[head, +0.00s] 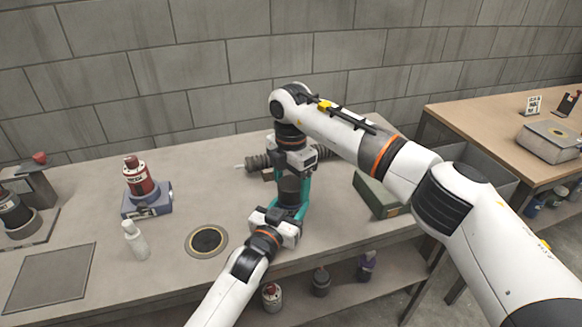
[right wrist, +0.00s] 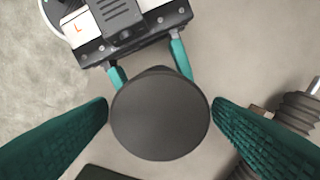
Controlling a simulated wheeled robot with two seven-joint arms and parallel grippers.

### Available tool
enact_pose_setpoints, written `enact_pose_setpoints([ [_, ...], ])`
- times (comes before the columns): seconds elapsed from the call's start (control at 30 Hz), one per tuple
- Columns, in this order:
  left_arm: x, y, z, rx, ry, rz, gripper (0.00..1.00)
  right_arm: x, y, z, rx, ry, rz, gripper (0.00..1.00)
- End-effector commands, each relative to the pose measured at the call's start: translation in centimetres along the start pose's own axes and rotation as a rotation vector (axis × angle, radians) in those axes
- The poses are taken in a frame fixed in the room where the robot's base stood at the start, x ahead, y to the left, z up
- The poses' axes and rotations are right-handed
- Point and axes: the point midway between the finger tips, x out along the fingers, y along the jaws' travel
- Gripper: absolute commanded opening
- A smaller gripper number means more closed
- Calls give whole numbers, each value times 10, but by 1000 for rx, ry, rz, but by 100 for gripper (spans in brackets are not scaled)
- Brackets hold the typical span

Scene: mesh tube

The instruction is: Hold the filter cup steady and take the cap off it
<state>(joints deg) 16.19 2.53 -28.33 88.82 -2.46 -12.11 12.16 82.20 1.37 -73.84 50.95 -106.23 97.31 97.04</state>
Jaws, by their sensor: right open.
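The filter cup (head: 289,197) is a dark upright cylinder near the middle of the bench. Its dark round cap (right wrist: 160,115) faces the camera in the right wrist view and hides most of the body below. My left gripper (head: 289,212) comes in from the front, low at the cup. Its teal fingers lie on both sides of the body and look closed on it; their tips are hidden under the cap's edge. My right gripper (right wrist: 160,112) points down from above, open. Its teal fingers stand on either side of the cap, close to its rim.
A ribbed dark tube (head: 258,162) lies behind the cup, and a green box (head: 377,194) is to the right. A ringed black disc (head: 206,241), a white bottle (head: 136,240) and a red bottle (head: 137,176) on a blue block stand left. The bench between them is clear.

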Motion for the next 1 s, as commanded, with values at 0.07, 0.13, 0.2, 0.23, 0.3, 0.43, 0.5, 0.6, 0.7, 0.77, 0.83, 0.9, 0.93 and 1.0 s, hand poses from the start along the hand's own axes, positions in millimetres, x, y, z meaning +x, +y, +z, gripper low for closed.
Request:
enact_pose_setpoints([
  [0.07, 0, 0, -2, 0, 4, 0, 0, 8, 0, 0, 0, -1, 0, 74],
  [0.13, 0, 0, -2, 0, 4, 0, 0, 12, 0, 0, -1, -1, 0, 74],
  [0.2, 0, 0, -2, 0, 4, 0, 0, 15, 0, 0, -1, -1, 0, 74],
  [0.23, 0, 0, -2, 0, 4, 0, 0, 15, 0, 0, -1, -1, 0, 74],
  [0.3, 0, 0, -2, 0, 4, 0, 0, 16, 0, 0, -1, 0, 0, 74],
  [0.43, 0, 0, -2, 0, 4, 0, 0, 15, 0, 0, -1, 0, 0, 74],
  [0.5, 0, 0, -2, 0, 4, 0, 0, 15, 0, 0, -1, 0, 0, 66],
  [0.6, 0, 0, -2, 0, 4, 0, 0, 15, 0, 0, -2, 0, 0, 50],
  [0.7, 0, 0, -2, 0, 4, 0, 0, 15, 0, 0, -2, 0, 0, 34],
  [0.77, 0, 0, -2, 0, 4, 1, 0, 15, 0, 0, -2, 0, 0, 29],
  [0.83, 0, 0, -2, 0, 4, 1, 0, 15, 0, 0, -20, 0, 0, 29],
  [0.9, 0, 0, -2, 0, 4, 1, 0, 15, 0, 0, -84, 2, 0, 29],
  [0.93, 0, 0, -2, 0, 4, 1, 0, 14, 0, 0, -129, 3, 0, 29],
  [1.0, 0, 0, -2, 0, 4, 1, 0, 14, 0, 0, -268, 2, -1, 29],
])
